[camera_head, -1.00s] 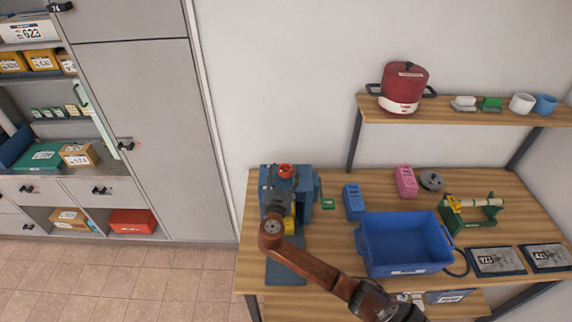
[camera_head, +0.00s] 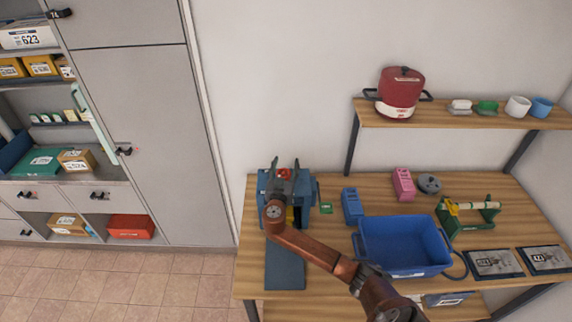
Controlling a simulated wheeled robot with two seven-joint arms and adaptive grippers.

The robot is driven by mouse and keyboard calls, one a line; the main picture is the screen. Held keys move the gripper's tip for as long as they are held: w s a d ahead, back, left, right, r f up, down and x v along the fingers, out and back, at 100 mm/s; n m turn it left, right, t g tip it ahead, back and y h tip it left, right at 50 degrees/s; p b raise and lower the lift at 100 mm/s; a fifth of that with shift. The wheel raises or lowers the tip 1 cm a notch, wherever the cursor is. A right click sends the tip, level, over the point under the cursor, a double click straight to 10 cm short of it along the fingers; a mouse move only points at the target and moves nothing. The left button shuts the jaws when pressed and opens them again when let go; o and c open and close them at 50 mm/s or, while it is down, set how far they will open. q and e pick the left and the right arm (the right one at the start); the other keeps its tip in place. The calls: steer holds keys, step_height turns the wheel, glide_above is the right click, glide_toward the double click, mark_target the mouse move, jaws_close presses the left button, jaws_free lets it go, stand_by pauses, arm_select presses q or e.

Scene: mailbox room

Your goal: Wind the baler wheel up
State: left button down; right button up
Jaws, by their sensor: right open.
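The baler is a blue machine (camera_head: 266,184) at the left end of the wooden table, with a dark blue plate (camera_head: 285,270) in front of it. Its red wheel (camera_head: 284,174) is on top, partly hidden by my gripper. My right gripper (camera_head: 284,172) is over the top of the baler, with its two dark fingers apart, one on each side of the red wheel. I cannot tell whether the fingers touch the wheel. My left gripper is not in view.
A small green item (camera_head: 326,208) and a blue block (camera_head: 352,206) are right of the baler. A blue bin (camera_head: 405,268), a pink block (camera_head: 403,185) and a green-framed roller (camera_head: 470,222) fill the table's right side. A shelf (camera_head: 440,120) with a red pot (camera_head: 400,92) is above.

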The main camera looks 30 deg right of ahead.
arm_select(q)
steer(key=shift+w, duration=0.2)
arm_select(e)
steer(key=shift+c, duration=0.6)
steer(key=c, duration=0.3)
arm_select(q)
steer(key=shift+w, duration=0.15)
arm_select(e)
steer(key=shift+f, duration=0.15)
steer(key=c, duration=0.8)
